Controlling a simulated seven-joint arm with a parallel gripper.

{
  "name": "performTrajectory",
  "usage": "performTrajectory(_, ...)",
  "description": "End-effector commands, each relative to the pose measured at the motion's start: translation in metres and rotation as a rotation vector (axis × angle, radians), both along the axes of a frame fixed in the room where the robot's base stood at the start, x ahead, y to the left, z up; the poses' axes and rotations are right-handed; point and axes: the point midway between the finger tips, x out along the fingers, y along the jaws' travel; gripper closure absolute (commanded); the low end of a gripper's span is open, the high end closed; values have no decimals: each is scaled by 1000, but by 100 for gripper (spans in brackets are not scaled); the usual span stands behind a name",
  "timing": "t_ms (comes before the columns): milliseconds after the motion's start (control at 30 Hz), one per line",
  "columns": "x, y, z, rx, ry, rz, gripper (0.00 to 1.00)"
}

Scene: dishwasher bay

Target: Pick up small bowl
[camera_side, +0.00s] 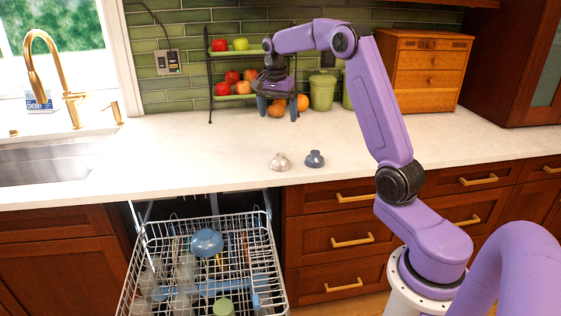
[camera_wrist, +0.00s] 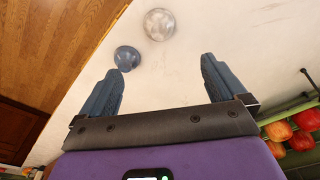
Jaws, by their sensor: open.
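Two small bowl-like pieces sit close together near the counter's front edge, seemingly upside down. One is pale and see-through (camera_side: 281,162); the other is blue-grey (camera_side: 315,159). In the wrist view the pale one (camera_wrist: 159,24) lies beyond the gap between my fingertips, and the blue-grey one (camera_wrist: 127,58) shows by the left fingertip. My gripper (camera_side: 278,112) is open and empty, fingers pointing down above the back of the counter, apart from both pieces. A larger blue bowl (camera_side: 206,242) lies in the dishwasher rack.
A two-tier fruit rack (camera_side: 210,75) stands close behind my gripper, with oranges (camera_side: 302,102) and a green canister (camera_side: 322,91) beside it. The open dishwasher rack (camera_side: 262,232) extends below the counter front. The counter (camera_side: 220,150) around the two pieces is clear.

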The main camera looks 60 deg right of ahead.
Motion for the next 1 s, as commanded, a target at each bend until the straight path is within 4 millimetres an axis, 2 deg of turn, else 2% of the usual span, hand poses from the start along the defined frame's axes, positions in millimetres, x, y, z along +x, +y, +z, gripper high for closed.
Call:
performTrajectory(600, 1, -13, -104, 0, 4, -1, 2)
performTrajectory(867, 2, -15, -122, 1, 2, -1, 2)
performTrajectory(1000, 1, -16, -138, 1, 4, 1, 2)
